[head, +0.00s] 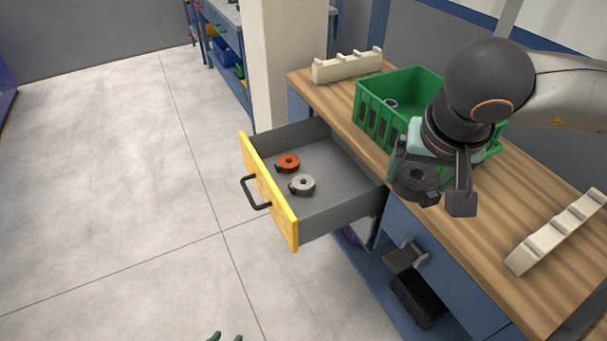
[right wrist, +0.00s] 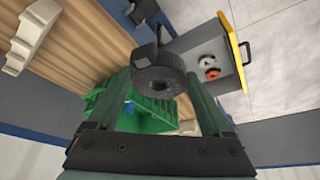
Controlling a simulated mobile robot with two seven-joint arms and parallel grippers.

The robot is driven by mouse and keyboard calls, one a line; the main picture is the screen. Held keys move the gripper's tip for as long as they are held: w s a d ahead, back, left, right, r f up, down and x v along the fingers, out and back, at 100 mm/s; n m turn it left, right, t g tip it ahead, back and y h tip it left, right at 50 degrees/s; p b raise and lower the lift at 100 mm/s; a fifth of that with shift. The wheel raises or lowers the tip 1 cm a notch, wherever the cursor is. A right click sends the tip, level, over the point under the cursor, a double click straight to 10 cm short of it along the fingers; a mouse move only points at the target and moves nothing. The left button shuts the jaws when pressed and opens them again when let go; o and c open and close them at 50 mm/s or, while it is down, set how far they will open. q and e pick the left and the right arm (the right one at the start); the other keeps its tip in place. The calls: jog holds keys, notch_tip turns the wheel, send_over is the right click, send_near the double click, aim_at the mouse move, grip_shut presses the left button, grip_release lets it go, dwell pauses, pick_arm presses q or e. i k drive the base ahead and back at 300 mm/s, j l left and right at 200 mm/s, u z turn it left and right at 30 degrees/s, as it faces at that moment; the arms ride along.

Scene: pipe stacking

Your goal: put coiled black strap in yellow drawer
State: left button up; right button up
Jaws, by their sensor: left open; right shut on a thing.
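The coiled black strap (head: 417,178) hangs between the fingers of my right gripper (head: 432,172), in the air over the table's front edge, right of the open drawer. In the right wrist view, the strap (right wrist: 158,80) sits between the two green fingertips, and my right gripper (right wrist: 157,77) is shut on it. The yellow drawer (head: 268,190) is pulled open, left of the strap; its yellow front (right wrist: 233,45) also shows in the right wrist view.
An orange coil (head: 288,163) and a white coil (head: 303,184) lie inside the drawer, with bare floor around them. A green crate (head: 375,125) stands on the wooden table behind the right gripper. Cream racks (head: 347,65) (head: 557,232) stand at both table ends.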

aim_at(320, 210)
jog(key=i+j, duration=0.2)
jog(key=j, duration=0.15)
jog(key=i+j, duration=0.15)
jog(key=j, duration=0.15)
jog(key=i+j, duration=0.2)
jog(key=j, duration=0.15)
